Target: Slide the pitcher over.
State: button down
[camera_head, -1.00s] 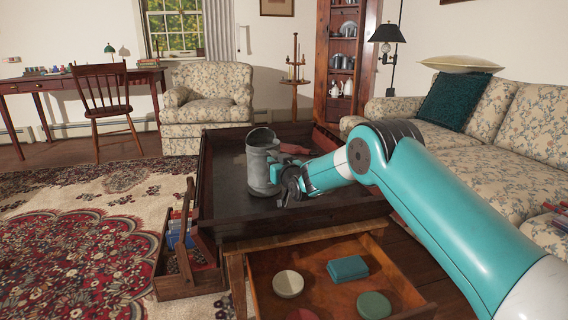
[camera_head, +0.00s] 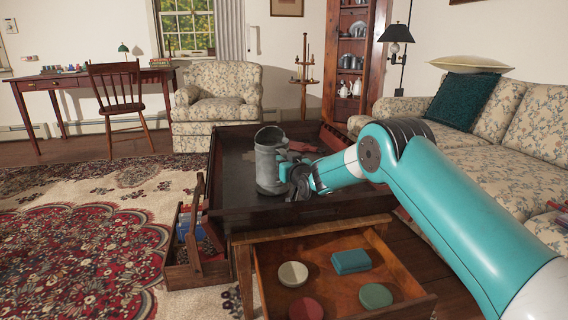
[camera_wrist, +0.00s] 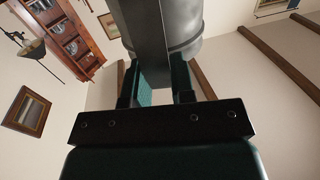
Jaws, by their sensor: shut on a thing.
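The pitcher (camera_head: 268,160) is a grey metal vessel standing upright on the dark table tray (camera_head: 232,201), toward its left middle. My gripper (camera_head: 294,178) is at the pitcher's right side, shut on it. The wrist view shows the pitcher's grey body and a flat grey strip, likely its handle (camera_wrist: 148,40), between the dark fingers (camera_wrist: 158,85). The head view does not show clearly where the fingers meet the handle.
A reddish object (camera_head: 301,147) lies behind the pitcher on the tray. In front is an open wooden drawer (camera_head: 330,235) holding a teal block (camera_head: 350,261) and several round pieces. A wooden caddy (camera_head: 190,275) stands at left. The tray's left part is clear.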

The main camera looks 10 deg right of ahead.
jog(key=shift+w+d, duration=0.15)
jog(key=shift+d, duration=0.4)
jog(key=shift+a, duration=0.25)
jog(key=shift+s+a, duration=0.15)
jog(key=shift+a, duration=0.55)
jog(key=shift+s+a, duration=0.1)
jog(key=shift+a, duration=0.6)
jog(key=c, duration=0.9)
grip_release()
jog(key=shift+d, duration=0.15)
notch_tip(320, 180, up, 20)
jog(key=p, duration=0.7)
